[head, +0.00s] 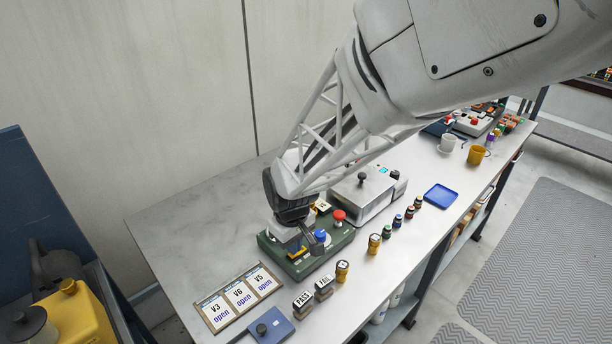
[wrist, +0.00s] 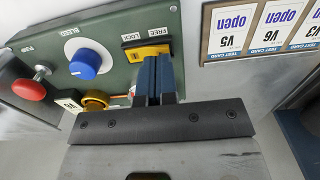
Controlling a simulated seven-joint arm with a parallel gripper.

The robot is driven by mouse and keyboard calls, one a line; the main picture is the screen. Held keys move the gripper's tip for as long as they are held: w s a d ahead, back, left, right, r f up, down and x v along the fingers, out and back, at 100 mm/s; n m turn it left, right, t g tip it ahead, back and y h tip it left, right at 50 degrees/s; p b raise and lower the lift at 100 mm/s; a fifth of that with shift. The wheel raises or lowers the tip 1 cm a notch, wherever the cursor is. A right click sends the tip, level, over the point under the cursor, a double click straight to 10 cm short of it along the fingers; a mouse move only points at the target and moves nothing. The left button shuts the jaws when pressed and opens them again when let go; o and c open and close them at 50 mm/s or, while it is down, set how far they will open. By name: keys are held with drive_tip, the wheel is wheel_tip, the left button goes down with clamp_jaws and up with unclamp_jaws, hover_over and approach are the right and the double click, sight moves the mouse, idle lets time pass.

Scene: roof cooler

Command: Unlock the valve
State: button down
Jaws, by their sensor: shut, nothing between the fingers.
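The green valve box (head: 318,262) stands on the bench under my gripper. In the wrist view its green face (wrist: 112,25) carries a blue BLEED knob (wrist: 88,60), a red PUMP knob (wrist: 28,90) and a yellow lock slide (wrist: 150,50) labelled LOCK and FREE. The red knob (head: 339,215) also shows in the head view. A yellow round part (wrist: 95,99) sits beside a partly hidden tag. My gripper (wrist: 156,62) is shut and empty, its tips at the edge of the yellow slide; contact and the slide's setting cannot be told.
Three test cards (head: 240,296) marked V3, V6 and V5, all "open", lie left of the box. A small blue block (head: 270,328), PASS and FAIL stamps (head: 303,304), a grey instrument (head: 362,192) and several small bottles stand nearby.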

drive_tip(key=shift+f, duration=0.7)
idle(0.6)
drive_tip(key=shift+r, duration=3.5)
drive_tip(key=shift+d+r, duration=0.2)
drive_tip(key=shift+d, duration=0.05)
drive_tip(key=s+d+r+m+t, duration=0.1)
drive_tip(key=s+d+r+m, duration=0.3)
drive_tip(key=s+d, duration=0.5)
drive_tip(key=s+d+r+m+t, duration=0.1)
drive_tip(key=s+d+r+m, duration=0.4)
drive_tip(key=d, duration=0.9)
drive_tip(key=shift+s+d+r+t, duration=0.15)
drive_tip(key=shift+s+r+t, duration=0.15)
drive_tip(key=shift+s+r, duration=1.65)
